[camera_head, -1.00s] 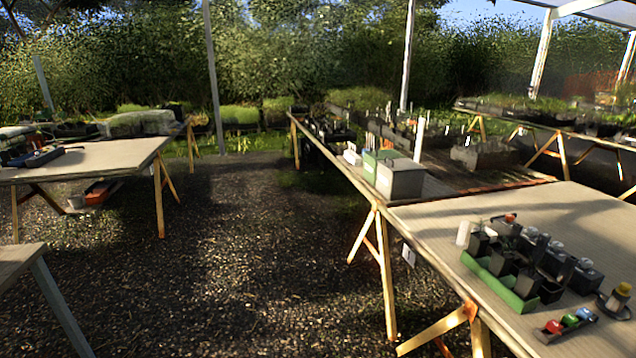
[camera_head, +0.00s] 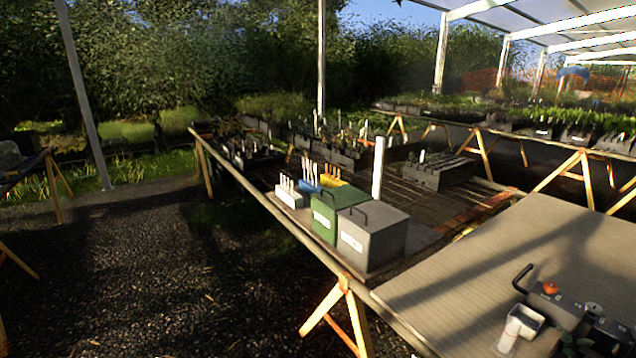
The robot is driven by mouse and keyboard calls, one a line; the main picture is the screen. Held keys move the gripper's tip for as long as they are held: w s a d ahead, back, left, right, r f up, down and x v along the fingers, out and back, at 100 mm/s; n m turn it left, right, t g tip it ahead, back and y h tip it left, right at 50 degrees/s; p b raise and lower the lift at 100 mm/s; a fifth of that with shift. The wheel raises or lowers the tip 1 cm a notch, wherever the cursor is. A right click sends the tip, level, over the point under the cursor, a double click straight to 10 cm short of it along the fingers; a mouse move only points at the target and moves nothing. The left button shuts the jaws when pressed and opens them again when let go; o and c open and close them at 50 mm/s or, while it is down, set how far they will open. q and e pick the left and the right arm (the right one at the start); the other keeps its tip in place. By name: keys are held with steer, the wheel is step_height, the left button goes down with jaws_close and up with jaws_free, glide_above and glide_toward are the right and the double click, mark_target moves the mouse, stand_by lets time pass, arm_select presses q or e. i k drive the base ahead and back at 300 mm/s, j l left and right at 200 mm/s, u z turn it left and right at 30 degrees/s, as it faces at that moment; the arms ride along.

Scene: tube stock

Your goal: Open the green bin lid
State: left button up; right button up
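The green bin (camera_head: 326,221) stands on the long bench, left of and touching or very near a grey bin (camera_head: 371,237). Its green lid (camera_head: 341,196) is shut and has a dark handle on top. A white label shows on its front. The grey bin covers part of its right side. Neither of my grippers is in view.
White, blue and yellow racks (camera_head: 309,187) with upright markers stand behind the bins. A white post (camera_head: 378,168) rises beside them. Gravel floor (camera_head: 170,290) lies open at left.

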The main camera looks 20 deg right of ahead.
mark_target(337, 199)
steer(key=i+j+z, duration=0.1)
steer(key=i+z, duration=0.3)
steer(key=i+j+z, duration=0.2)
steer(key=i+z, duration=0.15)
steer(key=i+j+z, duration=0.75)
